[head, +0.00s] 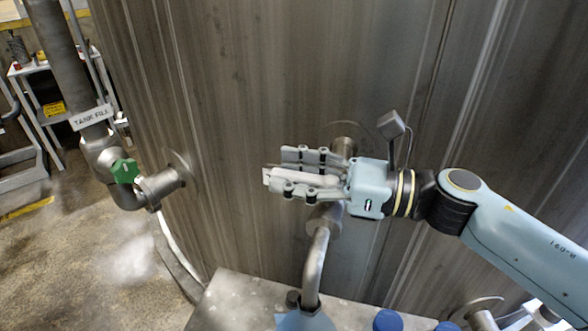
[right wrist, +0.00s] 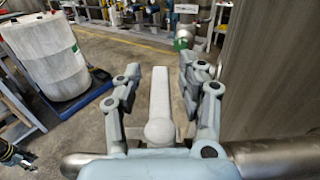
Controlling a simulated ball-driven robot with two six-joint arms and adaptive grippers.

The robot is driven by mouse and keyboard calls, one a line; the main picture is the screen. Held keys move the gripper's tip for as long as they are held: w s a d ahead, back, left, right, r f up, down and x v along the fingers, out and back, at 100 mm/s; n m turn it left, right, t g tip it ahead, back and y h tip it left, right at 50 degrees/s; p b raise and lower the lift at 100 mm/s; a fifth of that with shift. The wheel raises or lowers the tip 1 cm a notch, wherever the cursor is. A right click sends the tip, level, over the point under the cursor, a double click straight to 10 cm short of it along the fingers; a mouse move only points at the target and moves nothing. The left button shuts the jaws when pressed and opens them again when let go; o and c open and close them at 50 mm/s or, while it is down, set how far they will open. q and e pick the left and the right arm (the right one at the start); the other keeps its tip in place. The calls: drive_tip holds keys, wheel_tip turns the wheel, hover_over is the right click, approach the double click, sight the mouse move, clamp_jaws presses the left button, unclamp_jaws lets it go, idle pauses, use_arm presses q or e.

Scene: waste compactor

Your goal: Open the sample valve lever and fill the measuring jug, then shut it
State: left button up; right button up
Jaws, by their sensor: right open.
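The sample valve (head: 343,148) comes out of the tank wall, partly hidden behind my right gripper (head: 284,172). Its pale grey lever (head: 272,178) points left and lies between my open right fingers. In the right wrist view the lever (right wrist: 160,95) runs lengthwise between the fingers (right wrist: 155,90), with a visible gap on both sides. A curved spout (head: 317,265) runs down below the valve. A light blue vessel, apparently the measuring jug (head: 305,321), is under the spout and cut off by the lower edge. My left gripper is out of view.
A metal shelf (head: 235,300) supports the jug area, with blue caps (head: 387,320) to its right. A pipe labelled TANK FILL with a green handle (head: 125,171) stands left. A white drum (right wrist: 48,60) shows in the wrist view.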

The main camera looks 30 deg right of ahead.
drive_tip(key=shift+c, duration=0.5)
clamp_jaws()
drive_tip(key=shift+f+b, duration=0.15)
drive_tip(key=shift+b, duration=0.3)
drive_tip(key=n+g+y+b, duration=0.1)
drive_tip(key=g+b, duration=0.1)
drive_tip(key=s+n+g+y+b, duration=0.1)
drive_tip(key=b, duration=0.2)
drive_tip(key=a+n+g+y+b, duration=0.1)
drive_tip(key=n+g+b, duration=0.1)
drive_tip(key=shift+s+g, duration=0.3)
